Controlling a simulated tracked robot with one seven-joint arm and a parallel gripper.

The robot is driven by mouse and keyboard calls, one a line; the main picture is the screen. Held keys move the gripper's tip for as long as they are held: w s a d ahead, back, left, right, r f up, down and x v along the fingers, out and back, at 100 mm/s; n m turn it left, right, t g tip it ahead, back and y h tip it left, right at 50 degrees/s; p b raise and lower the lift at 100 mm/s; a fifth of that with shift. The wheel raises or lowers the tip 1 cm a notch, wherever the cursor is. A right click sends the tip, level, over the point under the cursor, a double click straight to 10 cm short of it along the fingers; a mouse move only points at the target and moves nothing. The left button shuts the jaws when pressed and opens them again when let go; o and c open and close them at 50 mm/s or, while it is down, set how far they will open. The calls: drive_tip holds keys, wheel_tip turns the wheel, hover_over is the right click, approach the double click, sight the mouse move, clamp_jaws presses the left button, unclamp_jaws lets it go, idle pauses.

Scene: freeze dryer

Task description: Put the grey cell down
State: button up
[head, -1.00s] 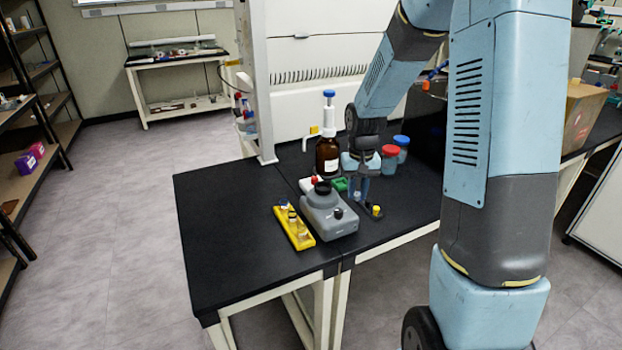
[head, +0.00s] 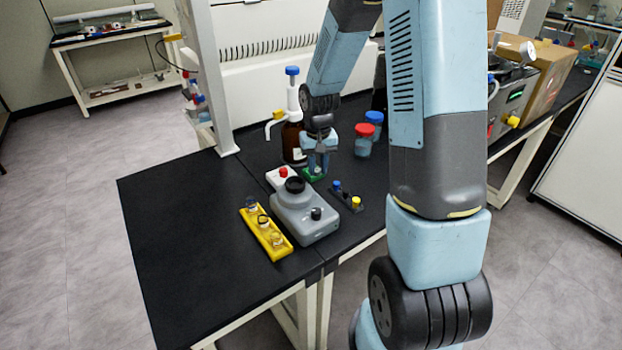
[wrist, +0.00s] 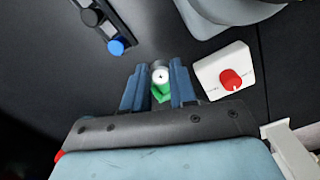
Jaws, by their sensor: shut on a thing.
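In the wrist view the grey cell (wrist: 160,75) shows end-on as a small pale disc with a plus mark, between the two blue fingers of my gripper (wrist: 159,80). My gripper is shut on it. A green block (wrist: 161,94) is right at the fingertips. In the head view my gripper (head: 319,171) is down at the green block (head: 313,175) on the black bench. Fingers hide the cell there, and I cannot tell whether it touches the block.
A white box with a red knob (head: 280,177) and a grey device (head: 305,218) stand close left. A dark rack (head: 345,197) with coloured caps is at right. A yellow tray (head: 266,232), brown bottle (head: 292,143) and red-capped jar (head: 363,145) stand nearby. The bench's left part is clear.

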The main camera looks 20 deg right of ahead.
sight(317, 175)
drive_tip(key=shift+f, duration=2.6)
drive_tip(key=o, duration=0.5)
drive_tip(key=shift+o, duration=0.2)
drive_tip(key=shift+r, duration=0.1)
